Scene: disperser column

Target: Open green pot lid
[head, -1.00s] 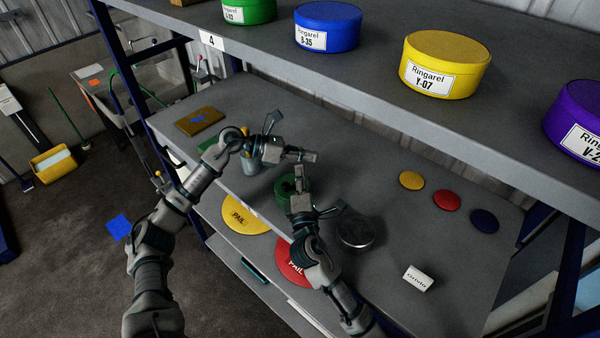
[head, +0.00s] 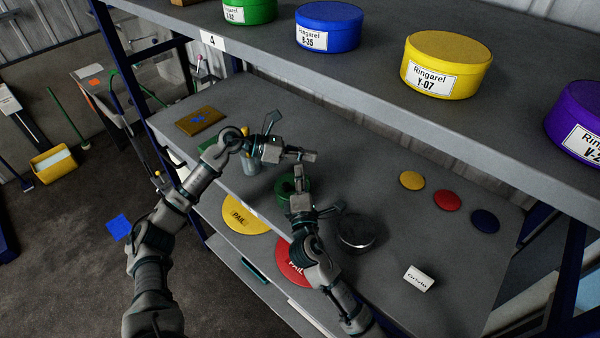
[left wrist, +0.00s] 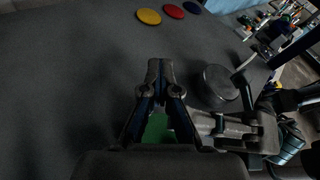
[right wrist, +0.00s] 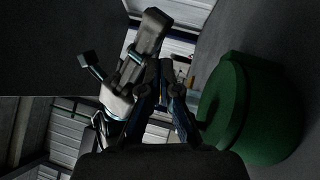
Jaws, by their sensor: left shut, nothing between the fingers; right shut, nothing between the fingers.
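The green pot (head: 286,186) stands on the shelf, partly hidden behind my right gripper (head: 299,172). It fills the right side of the right wrist view (right wrist: 262,112), next to the right fingers. A green patch (left wrist: 157,128) shows below the left fingers in the left wrist view. My right gripper is shut and empty, beside the pot. My left gripper (head: 312,156) is shut and empty, above and behind the pot in the head view. It also shows at the left of the right wrist view.
A round metal tin (head: 355,232) stands to the right of my right gripper. Yellow (head: 411,180), red (head: 447,200) and blue (head: 485,220) discs lie farther right. A white labelled block (head: 418,278) lies at the front. An upper shelf (head: 400,110) with coloured tubs overhangs the back.

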